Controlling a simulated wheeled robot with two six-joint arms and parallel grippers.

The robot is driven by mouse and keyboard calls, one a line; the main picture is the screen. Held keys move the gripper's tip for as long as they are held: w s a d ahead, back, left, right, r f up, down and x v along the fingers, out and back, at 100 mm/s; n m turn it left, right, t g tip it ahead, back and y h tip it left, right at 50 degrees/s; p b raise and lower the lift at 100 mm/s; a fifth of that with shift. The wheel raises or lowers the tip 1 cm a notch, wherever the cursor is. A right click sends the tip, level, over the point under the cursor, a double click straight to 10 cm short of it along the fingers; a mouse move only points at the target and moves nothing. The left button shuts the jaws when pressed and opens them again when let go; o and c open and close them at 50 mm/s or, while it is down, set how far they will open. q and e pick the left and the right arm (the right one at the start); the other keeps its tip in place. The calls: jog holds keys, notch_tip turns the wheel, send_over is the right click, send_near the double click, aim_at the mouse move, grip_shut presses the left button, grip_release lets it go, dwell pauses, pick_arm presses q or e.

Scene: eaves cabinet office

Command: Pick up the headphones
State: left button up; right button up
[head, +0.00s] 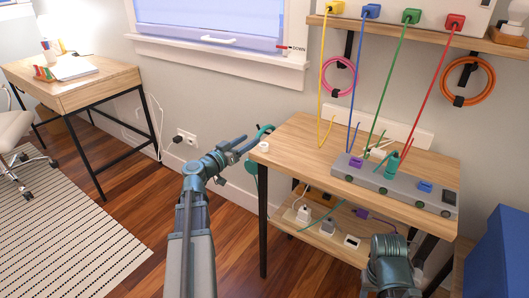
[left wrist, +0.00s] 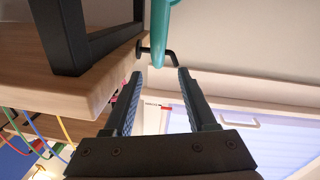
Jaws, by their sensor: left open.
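The teal headphones (head: 265,129) hang at the left end of the wooden workbench, and a teal part (head: 250,166) shows lower, beyond my arm. In the left wrist view a teal piece of them (left wrist: 163,14) is at the top, by a black hook (left wrist: 157,51) at the bench's edge. My left gripper (head: 251,140) is beside the bench's left edge, close to the headphones. In the left wrist view its fingers (left wrist: 160,75) are apart with nothing between them, and the teal piece lies just past the tips. Most of the headphones is hidden or out of frame.
The workbench (head: 292,139) carries a grey power strip (head: 400,184) with colored cables rising to a wall shelf (head: 378,26). A lower shelf (head: 325,238) holds plugs and adapters. A desk (head: 100,82) stands far left. A blue box (head: 502,255) is at right. The left floor is open.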

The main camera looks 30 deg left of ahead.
aim_at(258, 135)
pick_arm(q)
jog(key=shift+w+d+f, duration=0.1)
jog(key=shift+w+d, duration=0.1)
jog(key=shift+w, duration=0.7)
jog(key=shift+w+d+f, duration=0.1)
jog(key=shift+w+d, duration=0.05)
jog(key=shift+w, duration=0.7)
jog(key=shift+w+d, duration=0.2)
jog(key=shift+w, duration=0.7)
grip_shut()
